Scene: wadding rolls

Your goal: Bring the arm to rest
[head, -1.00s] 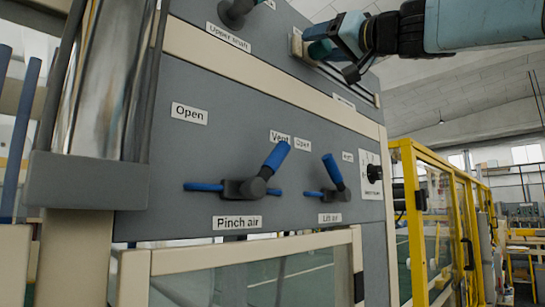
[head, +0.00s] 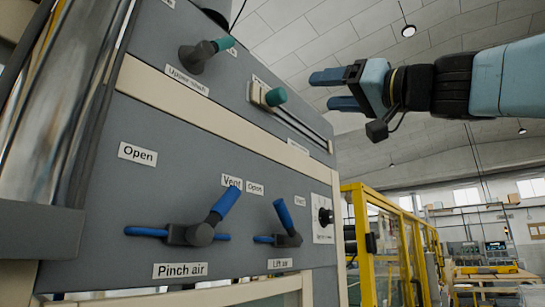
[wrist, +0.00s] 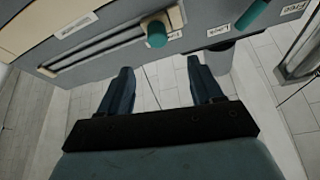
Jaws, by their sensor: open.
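My gripper (head: 335,90) is at the upper right of the head view, open and empty, with its two dark blue fingers pointing left. It is apart from the grey control panel (head: 115,185). A green-knobbed slide lever (head: 275,97) sits at the upper end of its slot on the panel, to the left of my gripper in the picture. In the wrist view, the two fingers (wrist: 162,92) are spread with nothing between them. The green slider knob (wrist: 156,34) shows beyond them at the top.
The panel also carries a green-tipped upper lever (head: 200,55), the blue Pinch air lever (head: 205,222), the blue Lift air lever (head: 284,225) and a black rotary switch (head: 326,216). A yellow guard frame (head: 362,240) stands at the right. Open space surrounds my gripper.

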